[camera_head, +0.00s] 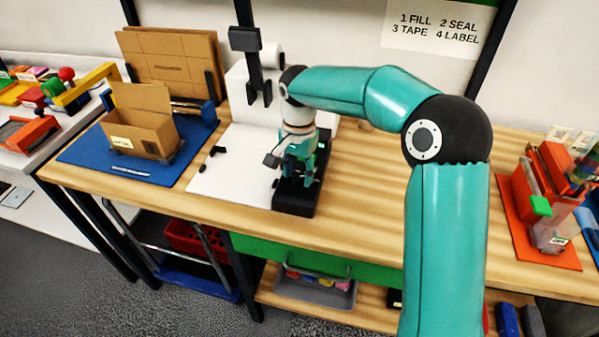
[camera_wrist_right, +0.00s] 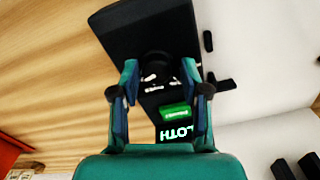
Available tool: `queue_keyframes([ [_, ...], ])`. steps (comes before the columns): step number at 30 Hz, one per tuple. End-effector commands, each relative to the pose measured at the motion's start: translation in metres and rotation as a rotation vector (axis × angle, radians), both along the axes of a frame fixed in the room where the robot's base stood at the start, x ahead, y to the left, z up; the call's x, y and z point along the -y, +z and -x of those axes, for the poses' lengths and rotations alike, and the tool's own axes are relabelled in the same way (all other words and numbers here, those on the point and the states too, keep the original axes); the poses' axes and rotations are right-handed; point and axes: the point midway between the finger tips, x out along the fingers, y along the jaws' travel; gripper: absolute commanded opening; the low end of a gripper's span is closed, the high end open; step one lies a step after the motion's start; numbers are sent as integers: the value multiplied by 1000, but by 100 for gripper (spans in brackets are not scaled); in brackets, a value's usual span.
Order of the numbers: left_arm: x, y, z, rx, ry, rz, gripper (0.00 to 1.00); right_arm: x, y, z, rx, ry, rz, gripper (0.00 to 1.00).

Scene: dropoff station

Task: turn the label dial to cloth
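My right gripper (camera_head: 300,175) points down over the unit. In the wrist view its fingers (camera_wrist_right: 159,75) are apart, one on each side of the dial, with gaps visible. Contact with the dial cannot be told. My left gripper is not in view.
An open cardboard box (camera_head: 143,128) stands on a blue mat (camera_head: 85,152) at left. Small black pieces (camera_head: 217,150) lie on the white mat (camera_head: 240,165). An orange tray (camera_head: 515,235) with items is at right. The wooden bench (camera_head: 365,190) is clear right of the unit.

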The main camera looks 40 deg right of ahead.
Motion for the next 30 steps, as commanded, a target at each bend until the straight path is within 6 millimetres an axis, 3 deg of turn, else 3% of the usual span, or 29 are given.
queue_keyframes([
  [14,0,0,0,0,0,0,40,0,4,2,-8,2,0,60],
  [20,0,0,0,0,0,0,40,0,33,1,-4,1,-1,60],
  [30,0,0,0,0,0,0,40,-1,97,0,-4,2,0,60],
])
